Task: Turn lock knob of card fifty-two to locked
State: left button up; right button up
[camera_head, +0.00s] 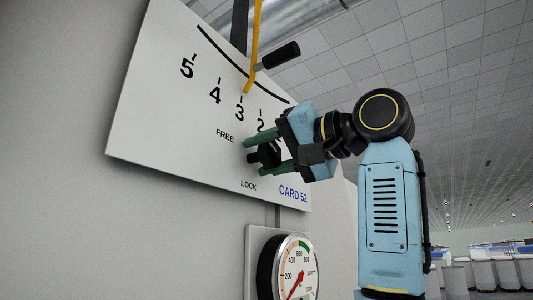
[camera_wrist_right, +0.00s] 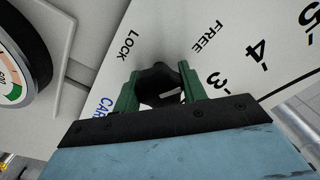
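The lock knob (camera_head: 265,154) is black and sits on the white panel (camera_head: 150,110) marked CARD 52, between the printed words FREE, above, and LOCK, below. My right gripper (camera_head: 262,155) reaches it from the right, with one green finger above and one below. In the right wrist view the knob (camera_wrist_right: 160,82) fills the space between the fingers (camera_wrist_right: 160,84), which appear to touch its sides. A pale mark shows on the knob, but which word it points to is unclear. My left gripper is not in view.
A yellow pointer (camera_head: 254,50) ends near 3 on the scale, and a black-handled lever (camera_head: 278,56) stands beside it. A round pressure gauge (camera_head: 295,270) is mounted below the panel. White bins (camera_head: 484,272) stand far off at the right.

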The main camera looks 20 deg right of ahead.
jog(key=c, duration=0.4)
